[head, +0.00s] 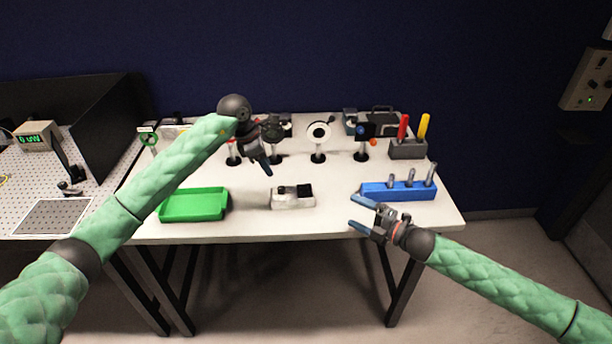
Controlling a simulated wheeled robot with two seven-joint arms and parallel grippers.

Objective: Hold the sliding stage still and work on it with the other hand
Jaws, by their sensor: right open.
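The sliding stage (292,203), a small pale block with dark parts on top, sits on the white table near the front middle. My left gripper (265,167) is above the table, behind and a little left of the stage, with its fingers pointing down. It looks apart from the stage, and I cannot tell how far its fingers are spread. My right gripper (361,214) is open and empty at the table's front edge, right of the stage, with its blue fingertips pointing left.
A green tray (193,218) lies left of the stage. A blue holder (398,194) with several upright metal pins stands to the right. Optical mounts on posts (318,142) line the back, beside a grey holder (408,151) with red and yellow handles. The white table (330,180) is bare behind the stage.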

